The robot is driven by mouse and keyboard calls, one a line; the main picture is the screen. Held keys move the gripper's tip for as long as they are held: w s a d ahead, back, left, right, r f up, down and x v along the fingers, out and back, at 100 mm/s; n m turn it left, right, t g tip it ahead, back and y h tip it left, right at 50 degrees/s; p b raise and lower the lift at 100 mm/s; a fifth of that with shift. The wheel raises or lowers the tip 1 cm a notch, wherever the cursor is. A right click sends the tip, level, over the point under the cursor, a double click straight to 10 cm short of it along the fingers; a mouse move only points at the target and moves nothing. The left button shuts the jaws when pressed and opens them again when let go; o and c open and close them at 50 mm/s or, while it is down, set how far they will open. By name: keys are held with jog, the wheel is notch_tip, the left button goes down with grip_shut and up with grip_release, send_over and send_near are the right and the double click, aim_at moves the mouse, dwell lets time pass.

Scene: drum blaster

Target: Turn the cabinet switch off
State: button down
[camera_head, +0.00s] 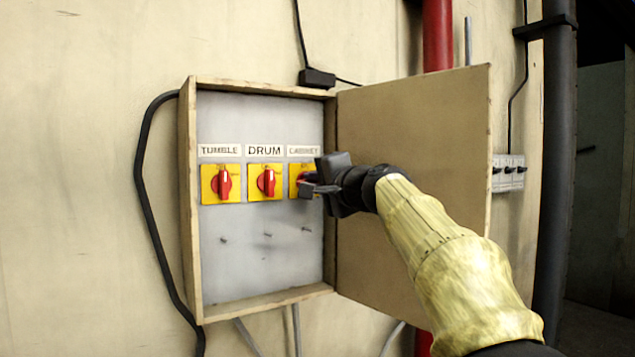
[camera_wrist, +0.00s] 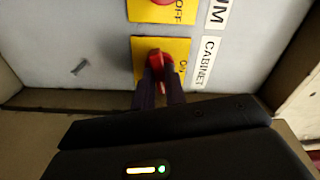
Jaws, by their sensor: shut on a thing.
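The cabinet switch (camera_head: 296,175) is a red knob on a yellow plate under the "CABINET" label (camera_head: 303,150), the rightmost of three in the wall box. My gripper (camera_head: 312,188) reaches into the box from the right and covers most of this switch in the head view. In the wrist view, the red knob (camera_wrist: 157,62) sits between my two dark fingertips (camera_wrist: 158,80), which are shut on it.
The tumble switch (camera_head: 221,184) and the drum switch (camera_head: 265,182) sit to the left, knobs upright. The box's wooden door (camera_head: 410,140) stands open on the right, behind my arm. A black cable (camera_head: 142,190) hangs left of the box. Small switches (camera_head: 508,172) are mounted beyond the door.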

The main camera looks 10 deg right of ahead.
jog(key=shift+m, duration=1.5)
jog(key=shift+f, duration=0.1)
jog(key=c, duration=1.4)
grip_release()
jog(key=shift+c, duration=0.2)
jog(key=shift+s+d, duration=0.2)
jog(key=shift+s, duration=0.2)
jog(key=b+v, duration=0.7)
jog(key=v, duration=0.9)
jog(key=shift+s, duration=0.35)
